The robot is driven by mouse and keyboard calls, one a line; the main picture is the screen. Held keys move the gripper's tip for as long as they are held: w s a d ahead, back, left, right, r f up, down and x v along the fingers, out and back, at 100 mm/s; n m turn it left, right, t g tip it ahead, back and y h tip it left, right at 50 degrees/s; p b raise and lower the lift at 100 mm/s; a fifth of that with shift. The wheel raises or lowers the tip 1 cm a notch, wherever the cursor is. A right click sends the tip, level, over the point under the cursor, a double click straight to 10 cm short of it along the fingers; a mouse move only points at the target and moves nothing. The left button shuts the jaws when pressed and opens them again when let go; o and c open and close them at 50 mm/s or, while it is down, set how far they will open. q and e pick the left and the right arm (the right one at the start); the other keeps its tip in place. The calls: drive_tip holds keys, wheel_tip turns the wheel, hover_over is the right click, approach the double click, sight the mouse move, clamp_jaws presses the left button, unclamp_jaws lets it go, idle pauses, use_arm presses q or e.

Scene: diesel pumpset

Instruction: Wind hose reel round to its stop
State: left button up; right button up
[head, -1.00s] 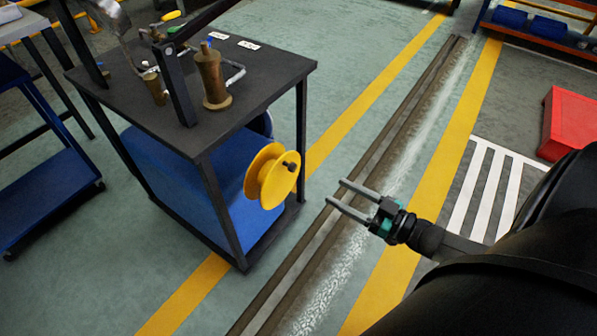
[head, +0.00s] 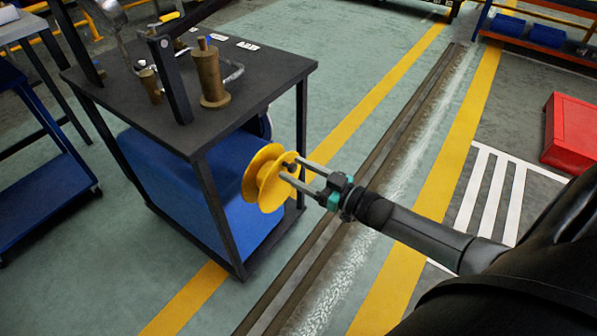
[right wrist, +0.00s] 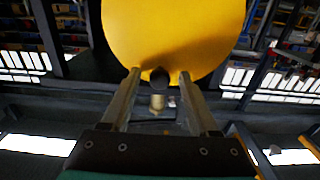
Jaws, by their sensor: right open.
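The yellow hose reel (head: 263,178) is mounted on the side of the dark-topped bench, its flange facing right. My right gripper (head: 289,170) is open, with its two fingertips at the reel's outer face. In the right wrist view the yellow reel (right wrist: 175,35) fills the top. A dark round knob (right wrist: 159,76) on the reel sits between the open fingertips (right wrist: 157,78), with space visible on both sides. In the head view the fingers partly hide the knob. My left gripper is not in view.
The bench (head: 150,105) carries a brass cylinder (head: 211,75) and a dark upright lever. A blue block fills its frame below. A floor channel (head: 385,150) runs beside it. A red box (head: 568,132) stands at far right. The floor between is clear.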

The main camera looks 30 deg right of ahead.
clamp_jaws()
idle(0.5)
idle(0.9)
